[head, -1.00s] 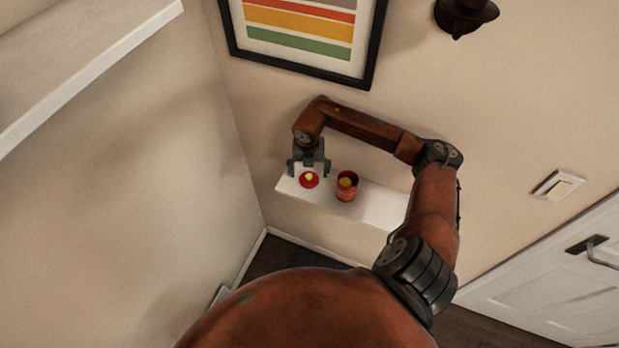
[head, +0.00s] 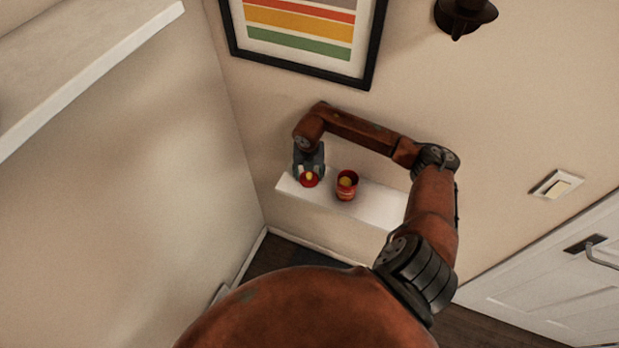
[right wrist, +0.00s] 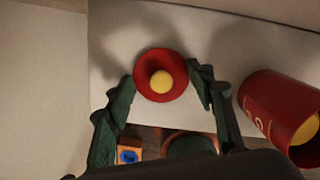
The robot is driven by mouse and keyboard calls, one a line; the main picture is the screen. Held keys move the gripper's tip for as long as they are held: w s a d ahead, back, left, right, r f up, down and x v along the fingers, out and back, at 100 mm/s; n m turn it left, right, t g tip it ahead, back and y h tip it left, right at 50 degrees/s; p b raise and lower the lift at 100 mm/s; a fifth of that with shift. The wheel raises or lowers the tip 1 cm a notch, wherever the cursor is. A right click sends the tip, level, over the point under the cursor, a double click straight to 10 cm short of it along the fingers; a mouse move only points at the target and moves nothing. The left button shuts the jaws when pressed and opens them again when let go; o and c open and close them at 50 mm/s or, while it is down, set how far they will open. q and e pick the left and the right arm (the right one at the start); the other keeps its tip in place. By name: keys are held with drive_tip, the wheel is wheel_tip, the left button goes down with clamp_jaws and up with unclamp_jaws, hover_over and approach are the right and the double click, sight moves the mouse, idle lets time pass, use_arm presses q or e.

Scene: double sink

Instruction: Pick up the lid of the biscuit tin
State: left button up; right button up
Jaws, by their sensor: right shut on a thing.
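The lid (head: 303,183) is a red disc with a yellow knob, at the left end of the white shelf. In the right wrist view the lid (right wrist: 150,90) shows whole, between my fingers near the shelf's edge. My right gripper (head: 309,174) is shut on the lid, one finger at each side of its rim. I cannot tell whether the lid is lifted off the shelf. The open red biscuit tin (head: 346,194) stands just right of the lid, with something yellow inside. The tin (right wrist: 262,108) also shows in the right wrist view. My left gripper is not in view.
The white shelf (head: 380,207) is narrow and bare to the right of the tin. The wall meets it behind, and another wall stands to the left. Below the shelf edge, the right wrist view shows an orange and blue item (right wrist: 128,148) and a dark round thing (right wrist: 190,145).

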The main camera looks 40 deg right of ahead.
drive_tip(key=shift+s+f, duration=0.1)
drive_tip(key=shift+f, duration=0.05)
drive_tip(key=c, duration=0.9)
drive_tip(key=shift+s, duration=0.1)
